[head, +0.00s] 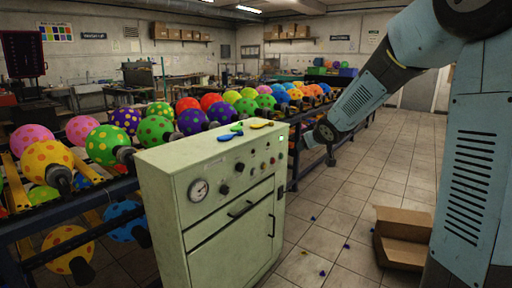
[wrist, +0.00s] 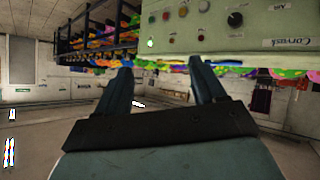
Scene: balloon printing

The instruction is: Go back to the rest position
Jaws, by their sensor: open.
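My arm reaches in from the right in the head view, and its far end hangs beside the right side of the green control cabinet (head: 215,225). My gripper (wrist: 160,66) shows in the wrist view with its two dark fingers spread apart and nothing between them. The cabinet's panel with knobs and coloured buttons also shows at the top of the wrist view (wrist: 205,18), beyond the fingertips. Small flat balloons in blue (head: 225,137), green (head: 237,128) and yellow (head: 262,124) lie on the cabinet top, apart from my gripper.
A long rack (head: 30,232) of spotted inflated balloons runs behind the cabinet. An open cardboard box (head: 402,222) stands on the tiled floor at the right. Several small dark scraps lie on the floor between box and cabinet. The floor beyond the box is clear.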

